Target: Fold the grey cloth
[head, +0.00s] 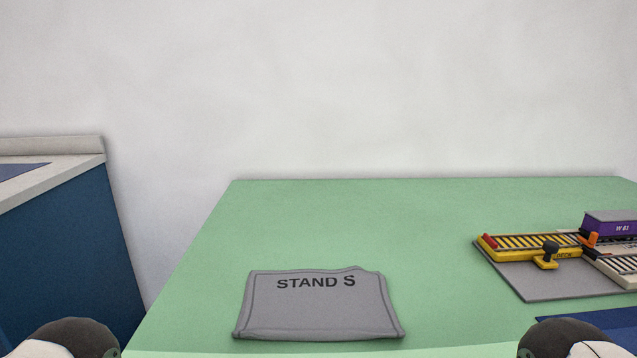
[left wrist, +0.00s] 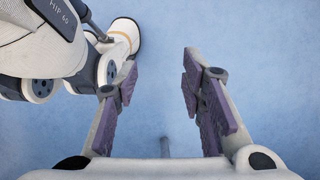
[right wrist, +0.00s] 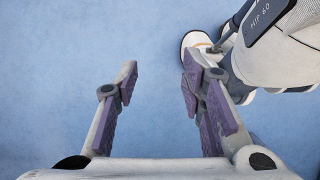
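The grey cloth (head: 318,310) lies on the green table near its front edge, left of the middle in the head view. It reads "STAND S" along its far side, and its far right edge is slightly rumpled. My left gripper (left wrist: 158,85) is open and empty over the blue floor in the left wrist view. My right gripper (right wrist: 158,85) is open and empty over the blue floor in the right wrist view. The head view shows only parts of my arms at the bottom corners, with neither gripper's fingers visible. Both grippers are away from the cloth.
A grey mat (head: 530,283) at the right of the green table (head: 400,220) bears a yellow crane track piece (head: 520,248). Beside it are a purple container (head: 612,225) and a dark blue mat (head: 600,325). A blue cabinet (head: 60,250) stands left. The table behind the cloth is clear.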

